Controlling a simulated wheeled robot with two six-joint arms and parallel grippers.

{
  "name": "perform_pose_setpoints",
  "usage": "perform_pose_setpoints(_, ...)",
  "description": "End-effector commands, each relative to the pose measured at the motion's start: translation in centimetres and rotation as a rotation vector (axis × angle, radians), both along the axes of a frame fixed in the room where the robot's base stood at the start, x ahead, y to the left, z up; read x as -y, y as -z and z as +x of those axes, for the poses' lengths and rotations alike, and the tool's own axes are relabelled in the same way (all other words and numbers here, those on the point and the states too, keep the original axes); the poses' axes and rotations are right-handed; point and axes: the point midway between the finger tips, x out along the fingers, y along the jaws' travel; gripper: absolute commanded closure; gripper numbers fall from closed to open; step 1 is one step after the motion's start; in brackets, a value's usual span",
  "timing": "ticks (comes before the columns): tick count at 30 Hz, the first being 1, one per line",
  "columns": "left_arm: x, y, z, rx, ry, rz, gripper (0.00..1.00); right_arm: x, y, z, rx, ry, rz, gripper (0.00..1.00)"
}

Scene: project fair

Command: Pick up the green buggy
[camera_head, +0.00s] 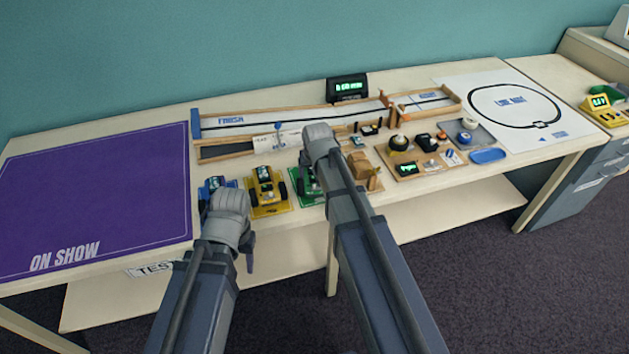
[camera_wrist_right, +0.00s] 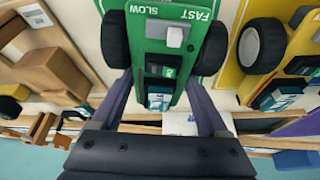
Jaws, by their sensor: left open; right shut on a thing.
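The green buggy (camera_head: 307,187) is on the table, right of the yellow buggy (camera_head: 267,190) and partly hidden by my right arm. In the right wrist view the green buggy (camera_wrist_right: 178,32) shows its "FAST" and "SLOW" labels, a white switch and black wheels. My right gripper (camera_wrist_right: 162,100) has a finger on each side of its body and is shut on it. I cannot tell whether it is clear of its place. My left gripper (camera_head: 247,250) is open and empty at the table's front edge, below the blue buggy (camera_head: 214,186).
The yellow buggy is close beside the green one in the right wrist view (camera_wrist_right: 262,45). A wooden block piece (camera_head: 361,168) stands to the right. A purple "ON SHOW" mat (camera_head: 95,200) lies bare at the left. A walled wooden track (camera_head: 290,118) runs behind.

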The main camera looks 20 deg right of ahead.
Motion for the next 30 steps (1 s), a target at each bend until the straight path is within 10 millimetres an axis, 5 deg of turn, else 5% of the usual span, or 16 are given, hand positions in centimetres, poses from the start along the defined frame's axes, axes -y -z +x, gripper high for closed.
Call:
perform_pose_setpoints(6,0.0,0.0,0.0,0.0,0.0,0.0,0.5,0.0,0.0,0.0,0.0,0.0,0.0,0.63)
perform_pose_setpoints(17,0.0,-0.6,0.0,0.0,0.0,0.0,0.5,0.0,-0.6,0.0,0.0,0.0,0.0,0.63)
perform_pose_setpoints(30,0.0,-6.2,0.0,0.0,-0.001,0.0,0.5,0.0,-6.2,0.0,0.0,0.0,0.0,0.63)
